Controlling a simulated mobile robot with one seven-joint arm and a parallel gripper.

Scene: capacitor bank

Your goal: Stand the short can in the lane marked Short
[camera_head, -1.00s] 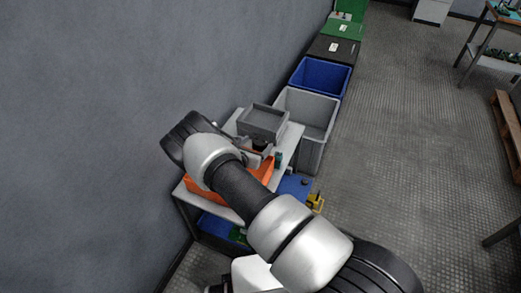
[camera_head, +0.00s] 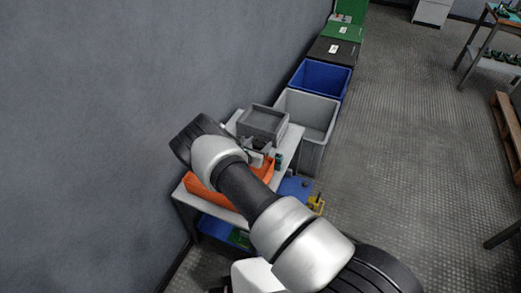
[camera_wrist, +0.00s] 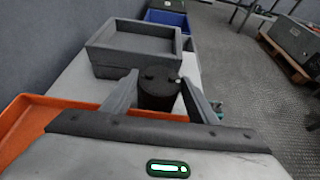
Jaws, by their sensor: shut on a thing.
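A short black can (camera_wrist: 158,91) with two small studs on its top stands between the fingers of my gripper (camera_wrist: 158,98) in the wrist view. The gripper is shut on it, and the can is upright. Its lower part is hidden behind the gripper body. In the head view my gripper is mostly hidden behind my own arm, over the white table. I cannot make out a lane marked Short in either view.
Grey stacked trays (camera_wrist: 135,45) stand just beyond the can on the table (camera_head: 295,140). An orange tray (camera_wrist: 22,125) lies to the left. A small teal item (camera_head: 278,160) stands at the table's right edge. Grey (camera_head: 312,110) and blue (camera_head: 320,77) bins stand behind.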

